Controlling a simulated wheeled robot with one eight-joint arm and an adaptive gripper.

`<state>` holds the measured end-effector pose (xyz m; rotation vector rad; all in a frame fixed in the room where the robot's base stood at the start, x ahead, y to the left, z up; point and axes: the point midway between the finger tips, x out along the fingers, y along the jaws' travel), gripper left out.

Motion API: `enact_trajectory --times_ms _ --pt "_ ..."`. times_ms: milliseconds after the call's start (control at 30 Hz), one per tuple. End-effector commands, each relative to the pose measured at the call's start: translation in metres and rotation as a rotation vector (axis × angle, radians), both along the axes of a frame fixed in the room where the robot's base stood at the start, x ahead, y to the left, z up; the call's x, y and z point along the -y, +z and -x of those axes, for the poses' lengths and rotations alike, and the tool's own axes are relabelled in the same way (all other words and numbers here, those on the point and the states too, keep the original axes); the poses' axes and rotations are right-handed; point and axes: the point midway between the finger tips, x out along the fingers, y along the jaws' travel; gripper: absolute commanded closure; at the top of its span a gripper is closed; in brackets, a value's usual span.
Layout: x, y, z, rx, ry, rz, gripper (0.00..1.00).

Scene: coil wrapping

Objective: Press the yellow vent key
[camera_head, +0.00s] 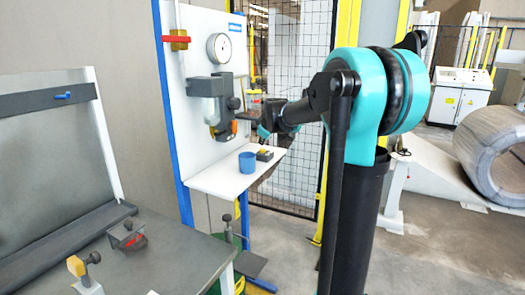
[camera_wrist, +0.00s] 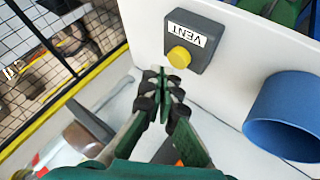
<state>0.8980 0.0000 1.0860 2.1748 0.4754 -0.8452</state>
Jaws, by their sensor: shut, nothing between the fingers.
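The yellow vent key (camera_wrist: 179,57) is a round button on a dark grey box (camera_wrist: 203,30) labelled VENT, in the wrist view. The box stands on a white shelf (camera_wrist: 240,65). In the head view the box (camera_head: 265,155) is small on the shelf, right of a blue cup. My gripper (camera_wrist: 166,84) is shut and empty, its dark fingertips together. In the wrist view the tips appear just below the key, with a small gap in the picture; I cannot tell the depth between them. The key's face is not hidden.
The blue cup (camera_wrist: 287,112) stands on the shelf near the box; it also shows in the head view (camera_head: 247,163). Behind the shelf is a white panel with a round gauge (camera_head: 219,48), a red handle (camera_head: 176,39) and a grey filter unit (camera_head: 206,86). A wire fence (camera_head: 300,60) stands behind.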

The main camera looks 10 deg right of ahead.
Motion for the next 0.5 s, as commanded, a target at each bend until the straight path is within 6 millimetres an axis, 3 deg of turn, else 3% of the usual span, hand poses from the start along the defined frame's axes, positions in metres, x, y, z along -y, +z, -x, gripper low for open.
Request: enact_trajectory --times_ms 500 --pt "0.0 -0.008 -0.0001 0.0 0.0 0.0 1.0"
